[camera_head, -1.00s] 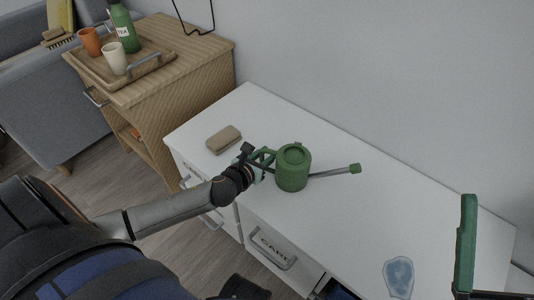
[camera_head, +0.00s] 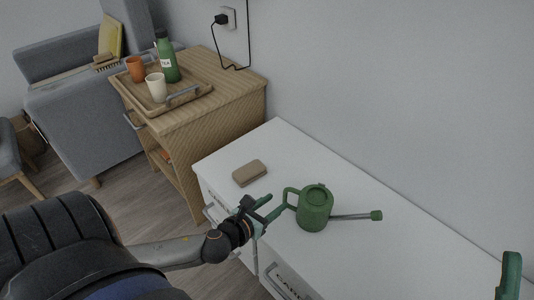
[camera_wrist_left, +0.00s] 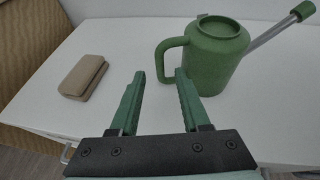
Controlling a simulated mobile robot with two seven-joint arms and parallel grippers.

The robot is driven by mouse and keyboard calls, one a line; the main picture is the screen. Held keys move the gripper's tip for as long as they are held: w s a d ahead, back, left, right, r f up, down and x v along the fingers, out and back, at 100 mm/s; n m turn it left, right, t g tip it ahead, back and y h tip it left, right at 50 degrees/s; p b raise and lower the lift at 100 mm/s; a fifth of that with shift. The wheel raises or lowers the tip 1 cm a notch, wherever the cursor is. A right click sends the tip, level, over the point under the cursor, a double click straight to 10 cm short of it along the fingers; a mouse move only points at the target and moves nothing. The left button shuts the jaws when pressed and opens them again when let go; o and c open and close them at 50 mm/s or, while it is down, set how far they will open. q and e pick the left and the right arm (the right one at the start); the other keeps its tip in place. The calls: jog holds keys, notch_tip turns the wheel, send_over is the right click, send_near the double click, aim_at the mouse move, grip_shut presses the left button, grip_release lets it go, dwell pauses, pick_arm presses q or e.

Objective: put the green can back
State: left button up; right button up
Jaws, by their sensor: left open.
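A brown folded case (camera_head: 250,173) lies on the desk, left of the can; the wrist view shows it too (camera_wrist_left: 83,77). A wooden cabinet (camera_head: 222,125) with a tray, cups and bottle stands behind left. The desk front has handled drawers. The wall borders the desk's back.

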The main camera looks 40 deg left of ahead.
pick_arm(q)
jog(key=v, duration=0.2)
jog(key=shift+s+r, duration=0.15)
jog(key=shift+s, duration=0.05)
jog(key=d+r+n+t+h, duration=0.3)
jog(key=d+r+n+h, duration=0.5)
jog(key=d+r+n, duration=0.5)
jog(key=s+d+r+n+t+h, duration=0.1)
jog(key=s+r+n+h, duration=0.1)
jog(key=r, duration=0.5)
jog(key=s+d+r+n+t+h, duration=0.1)
jog(key=s+r+n+t+h, duration=0.1)
jog(key=r+n, duration=0.3)
jog(key=s+d+r+n+t+h, duration=0.1)
jog(key=s+r+n+t+h, duration=0.1)
jog(key=r, duration=0.8)
jog(key=shift+s+d+n+h, duration=0.2)
jog(key=shift+s+n+h, duration=0.55)
jog(key=shift+s, duration=0.35)
jog(key=shift+r, duration=0.1)
